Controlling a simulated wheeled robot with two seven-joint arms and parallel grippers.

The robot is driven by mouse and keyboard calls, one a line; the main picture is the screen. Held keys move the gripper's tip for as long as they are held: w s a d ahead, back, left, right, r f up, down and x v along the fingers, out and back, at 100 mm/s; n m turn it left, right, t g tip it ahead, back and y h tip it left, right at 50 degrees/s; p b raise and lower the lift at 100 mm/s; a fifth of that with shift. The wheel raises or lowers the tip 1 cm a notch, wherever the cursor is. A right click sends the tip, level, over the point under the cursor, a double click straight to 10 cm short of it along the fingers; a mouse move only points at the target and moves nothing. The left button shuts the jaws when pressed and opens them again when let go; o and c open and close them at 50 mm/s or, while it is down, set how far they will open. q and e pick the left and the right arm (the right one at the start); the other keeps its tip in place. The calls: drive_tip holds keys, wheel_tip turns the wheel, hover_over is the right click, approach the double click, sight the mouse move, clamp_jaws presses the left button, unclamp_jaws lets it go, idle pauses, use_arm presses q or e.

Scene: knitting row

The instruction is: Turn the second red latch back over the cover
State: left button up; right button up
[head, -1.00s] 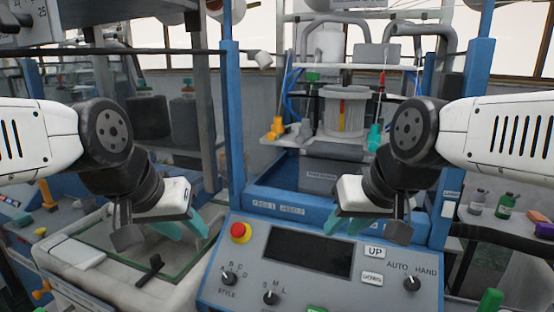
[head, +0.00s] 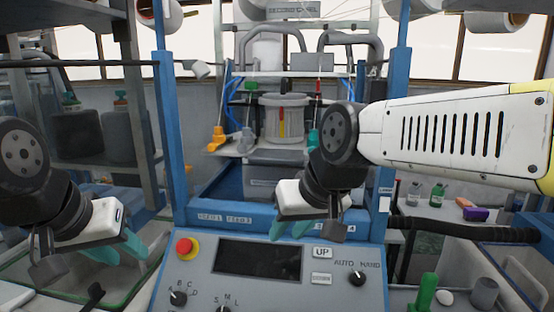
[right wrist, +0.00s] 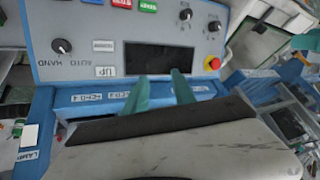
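No red latch that I can make out with certainty shows in either view, and I cannot tell where the cover is. A clear ribbed cylinder (head: 284,120) with a red and yellow strip stands on the shelf of the machine. My right gripper (head: 290,230) is open and empty above the top edge of the grey control panel (head: 208,283). In the right wrist view its two teal fingers (right wrist: 160,90) are apart, in front of the labelled blue beam. My left gripper (head: 122,248) has its teal fingers apart, empty, left of the panel.
The panel has a red stop button (head: 187,247), knobs and a dark screen (head: 257,258). Blue posts (head: 170,130) frame the machine. A black bar (head: 465,231) sticks out at the right, near bottles (head: 437,194) on a side table. A green-edged tray lies at lower left.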

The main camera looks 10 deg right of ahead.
drive_tip(key=w+d+r+m+t+h, duration=0.1)
drive_tip(key=w+d+r+t+h, duration=0.1)
drive_tip(key=w+d+r, duration=0.35)
drive_tip(key=w+d+r+m+t+h, duration=0.1)
drive_tip(key=w+d+r+m+h, duration=0.15)
drive_tip(key=w+r, duration=0.6)
drive_tip(key=m+t+h, duration=0.2)
drive_tip(key=t+h, duration=0.1)
approach(318, 81)
drive_tip(key=x, duration=0.9)
drive_tip(key=shift+w+d+f, duration=0.1)
drive_tip(key=shift+w, duration=0.15)
drive_tip(key=shift+w+d+f, duration=0.2)
drive_tip(key=shift+w+d, duration=0.05)
drive_tip(key=shift+w, duration=0.2)
clamp_jaws()
